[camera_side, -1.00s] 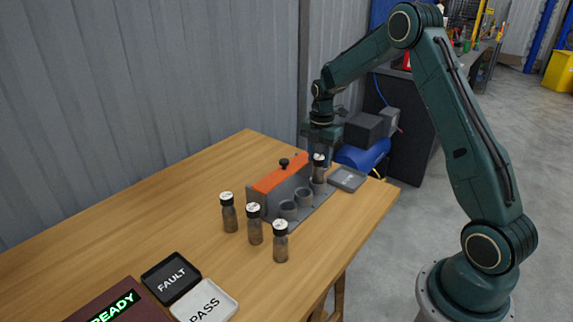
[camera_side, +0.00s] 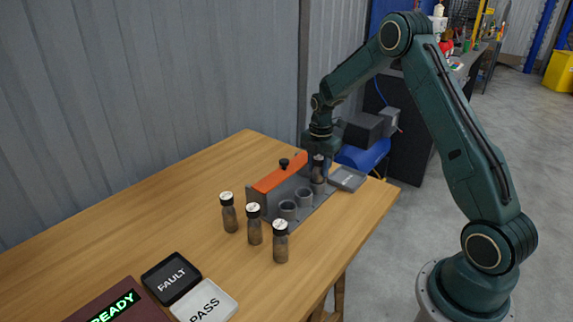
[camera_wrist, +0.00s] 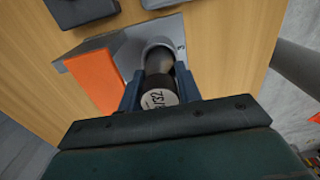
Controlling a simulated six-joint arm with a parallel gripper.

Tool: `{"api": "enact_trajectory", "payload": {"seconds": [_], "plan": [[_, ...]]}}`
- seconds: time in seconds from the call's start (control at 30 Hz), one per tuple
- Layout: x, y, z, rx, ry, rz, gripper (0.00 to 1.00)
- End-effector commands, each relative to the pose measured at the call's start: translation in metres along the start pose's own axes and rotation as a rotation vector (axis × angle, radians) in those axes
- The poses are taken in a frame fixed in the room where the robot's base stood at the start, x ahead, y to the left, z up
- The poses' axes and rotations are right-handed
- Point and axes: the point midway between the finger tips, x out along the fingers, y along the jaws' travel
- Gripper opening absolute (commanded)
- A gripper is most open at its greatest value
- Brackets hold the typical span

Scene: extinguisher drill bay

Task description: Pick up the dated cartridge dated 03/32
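A dated cartridge (camera_side: 318,172) stands upright at the far end of the grey rack, its base in a round socket. In the wrist view the white cap of this cartridge (camera_wrist: 159,98) faces me; the print ends in what looks like 32, and the rest is hard to read. My gripper (camera_side: 319,156) is lowered over it from above. In the wrist view my gripper's blue fingers (camera_wrist: 159,92) stand on either side of the cartridge, apparently open. Three more cartridges stand on the table: one (camera_side: 229,213), a second (camera_side: 254,225) and a third (camera_side: 280,243); their dates are unreadable.
The rack (camera_side: 276,215) has an orange-topped upright wall (camera_side: 279,173) with a black knob, close beside the gripped spot. Empty sockets (camera_side: 289,210) line its front. A grey tray (camera_side: 348,179) lies beyond. FAULT (camera_side: 171,278) and PASS (camera_side: 205,303) trays lie near the front left.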

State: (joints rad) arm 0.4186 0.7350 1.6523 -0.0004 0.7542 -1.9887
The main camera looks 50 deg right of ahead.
Motion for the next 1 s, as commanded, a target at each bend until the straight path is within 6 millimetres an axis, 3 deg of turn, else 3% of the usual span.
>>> {"api": "enact_trajectory", "payload": {"seconds": [0.03,0.1,0.57,0.77,1.0], "plan": [[0.000,0.000,0.000,0.000,0.000,0.000,0.10],[-0.001,0.000,0.000,0.000,-0.001,0.002,0.01],[-0.011,0.001,0.001,0.000,-0.001,0.003,0.01],[-0.034,0.001,0.001,0.000,-0.002,0.005,0.01],[-0.081,0.001,0.001,0.000,-0.003,0.006,0.01]]}}
